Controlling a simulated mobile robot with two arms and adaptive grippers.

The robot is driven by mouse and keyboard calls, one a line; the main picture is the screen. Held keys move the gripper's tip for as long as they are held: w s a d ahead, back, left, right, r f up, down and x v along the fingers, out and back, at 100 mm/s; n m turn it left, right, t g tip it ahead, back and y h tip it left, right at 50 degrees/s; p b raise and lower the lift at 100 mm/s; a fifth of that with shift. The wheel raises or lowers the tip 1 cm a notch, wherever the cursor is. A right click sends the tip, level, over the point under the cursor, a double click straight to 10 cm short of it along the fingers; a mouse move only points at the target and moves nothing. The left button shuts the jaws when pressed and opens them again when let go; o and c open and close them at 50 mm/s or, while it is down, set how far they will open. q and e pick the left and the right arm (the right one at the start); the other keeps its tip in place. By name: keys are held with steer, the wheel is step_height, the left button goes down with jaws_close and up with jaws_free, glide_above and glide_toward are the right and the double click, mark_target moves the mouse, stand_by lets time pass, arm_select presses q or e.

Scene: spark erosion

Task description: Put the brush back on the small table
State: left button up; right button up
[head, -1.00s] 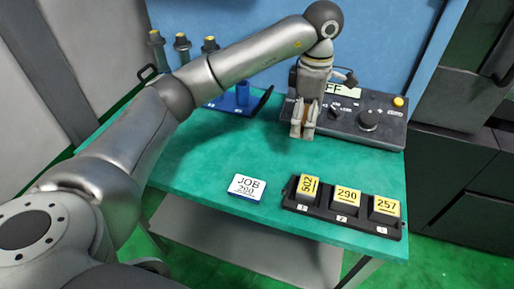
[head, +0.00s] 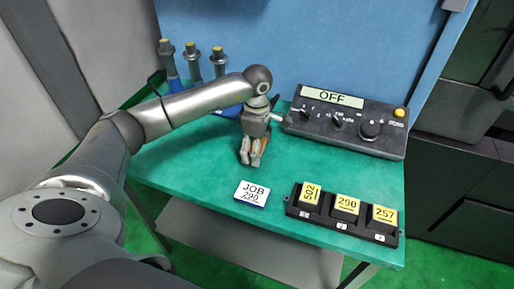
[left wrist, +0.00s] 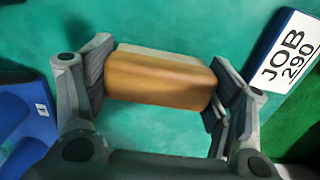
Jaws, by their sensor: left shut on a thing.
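My left gripper (head: 250,160) is over the green table (head: 190,165), left of the control box. It is shut on the brush, of which a brown wooden block (left wrist: 158,80) shows between both fingers in the left wrist view. In the head view only a brown edge of the brush (head: 263,149) shows beside the fingers. Bristles are not visible, and I cannot tell whether the brush touches the table. My right gripper is not in view.
A control box (head: 345,122) reading OFF stands at the back right. A black tray (head: 340,226) holds blocks 502, 290 and 257. A JOB 290 card (head: 252,193) lies at the front. Three yellow-topped items (head: 192,55) stand back left. The table's left-middle is clear.

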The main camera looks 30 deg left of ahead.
arm_select(q)
steer(key=shift+f, duration=0.65)
steer(key=o, duration=1)
steer(key=shift+f, duration=0.1)
steer(key=shift+r, duration=0.2)
steer(key=shift+w+r, duration=0.1)
steer(key=shift+r, duration=0.25)
step_height(320, 180, up, 11)
steer(key=shift+r+b, duration=0.1)
steer(key=shift+b, duration=0.95)
